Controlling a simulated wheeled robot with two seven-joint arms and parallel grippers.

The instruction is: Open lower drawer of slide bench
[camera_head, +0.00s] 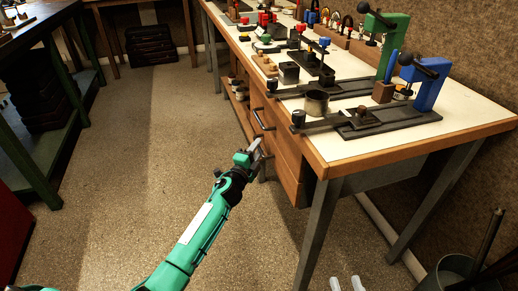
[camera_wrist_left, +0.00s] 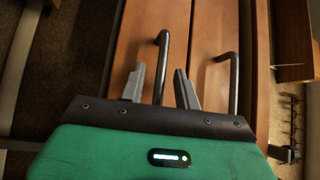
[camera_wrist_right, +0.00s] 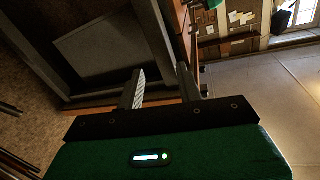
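The slide bench (camera_head: 350,158) stands at right in the head view, with its wooden drawer fronts on its left side. The lower drawer (camera_wrist_left: 138,38) and upper drawer (camera_wrist_left: 208,40) fill the left wrist view, turned sideways, and look shut. The lower drawer's dark bar handle (camera_wrist_left: 164,62) lies between the open fingers of my left gripper (camera_wrist_left: 160,88), with gaps visible. The upper handle (camera_wrist_left: 234,80) is right of the fingers; it also shows in the head view (camera_head: 259,119). My right gripper (camera_wrist_right: 162,88) is open and empty; only its fingertips show at the head view's bottom edge (camera_head: 346,285).
Clamps and tools crowd the bench top, including a green press (camera_head: 392,40) and a blue press (camera_head: 430,85). A metal bucket (camera_head: 455,272) stands at lower right. A green table (camera_head: 60,55) is at left. The floor (camera_head: 140,150) between is clear.

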